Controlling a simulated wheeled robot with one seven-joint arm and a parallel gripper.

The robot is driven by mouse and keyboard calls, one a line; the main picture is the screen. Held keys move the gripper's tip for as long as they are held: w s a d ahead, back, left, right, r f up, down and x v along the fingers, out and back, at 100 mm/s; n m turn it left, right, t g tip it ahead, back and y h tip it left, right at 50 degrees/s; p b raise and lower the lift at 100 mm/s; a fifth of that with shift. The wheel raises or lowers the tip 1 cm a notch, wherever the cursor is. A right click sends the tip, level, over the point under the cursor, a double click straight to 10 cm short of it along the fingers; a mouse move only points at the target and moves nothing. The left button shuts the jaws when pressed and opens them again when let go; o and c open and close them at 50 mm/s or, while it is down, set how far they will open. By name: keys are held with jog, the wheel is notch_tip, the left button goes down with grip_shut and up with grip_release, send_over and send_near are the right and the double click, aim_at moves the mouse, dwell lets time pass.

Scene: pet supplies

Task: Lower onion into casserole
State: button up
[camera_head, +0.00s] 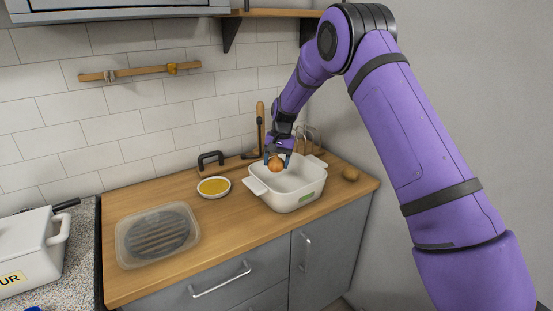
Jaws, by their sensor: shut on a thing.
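The onion (276,164) is round and orange-brown. My gripper (277,160) is shut on it, pointing down, with a dark fingertip at each side of the onion. The onion appears over the back left part of the casserole's opening. I cannot tell its exact height over the floor of the dish. The casserole looks empty where its inside shows.
A small bowl of yellow content (214,187) stands left of the casserole, and a clear lidded container (157,235) lies further left. Behind are a black-handled item (210,160) and a wooden-handled utensil (260,122).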

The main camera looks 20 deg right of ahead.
jog(key=shift+f, duration=2.85)
jog(key=shift+f, duration=2.5)
dwell(0.6)
jog(key=o, duration=1.1)
jog(key=shift+c, duration=0.2)
